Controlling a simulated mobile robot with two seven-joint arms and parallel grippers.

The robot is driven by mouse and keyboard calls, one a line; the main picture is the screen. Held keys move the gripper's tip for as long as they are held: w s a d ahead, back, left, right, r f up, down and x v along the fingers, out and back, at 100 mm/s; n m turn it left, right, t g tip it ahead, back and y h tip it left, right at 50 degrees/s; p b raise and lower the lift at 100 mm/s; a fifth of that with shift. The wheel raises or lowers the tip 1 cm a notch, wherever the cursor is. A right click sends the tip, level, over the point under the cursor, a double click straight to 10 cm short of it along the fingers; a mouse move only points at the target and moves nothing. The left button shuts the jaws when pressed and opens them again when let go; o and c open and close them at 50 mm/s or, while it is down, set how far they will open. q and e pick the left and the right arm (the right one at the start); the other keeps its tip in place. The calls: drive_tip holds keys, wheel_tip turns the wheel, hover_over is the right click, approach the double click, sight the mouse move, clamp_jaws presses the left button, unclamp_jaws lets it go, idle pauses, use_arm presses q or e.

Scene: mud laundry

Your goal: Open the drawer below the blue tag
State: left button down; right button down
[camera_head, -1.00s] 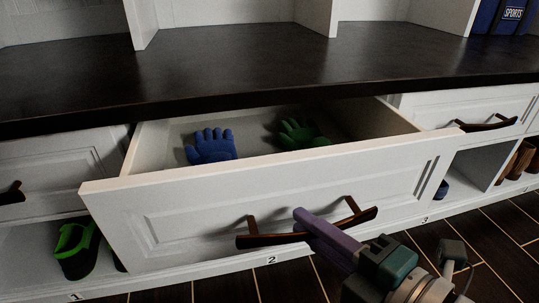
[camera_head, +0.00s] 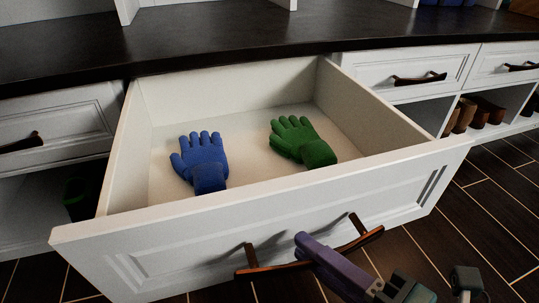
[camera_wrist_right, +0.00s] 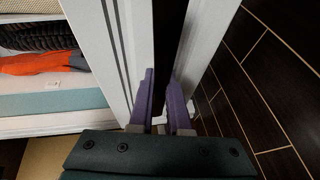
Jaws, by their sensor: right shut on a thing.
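The white drawer (camera_head: 290,222) in the middle of the cabinet row stands far out from under the dark countertop. Its dark brown bar handle (camera_head: 262,271) runs along the front panel. My right gripper (camera_head: 304,241) is shut on the middle of this handle, coming from the lower right. In the right wrist view my purple fingers (camera_wrist_right: 161,90) are on either side of the dark handle (camera_wrist_right: 169,35). A blue glove (camera_head: 202,160) and a green glove (camera_head: 302,143) lie inside the drawer. No blue tag can be seen. My left gripper is not in view.
Closed drawers with dark handles are at left (camera_head: 20,143) and right (camera_head: 418,79). Open cubbies below hold brown boots (camera_head: 464,116). The dark countertop (camera_head: 220,40) overhangs the cabinets. Dark tiled floor (camera_head: 480,215) is free at the right.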

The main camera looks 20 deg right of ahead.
drive_tip(key=shift+s+r, duration=0.1)
drive_tip(key=shift+s, duration=0.15)
drive_tip(key=c, duration=0.9)
unclamp_jaws()
drive_tip(key=p+v, duration=0.3)
drive_tip(key=v, duration=0.7)
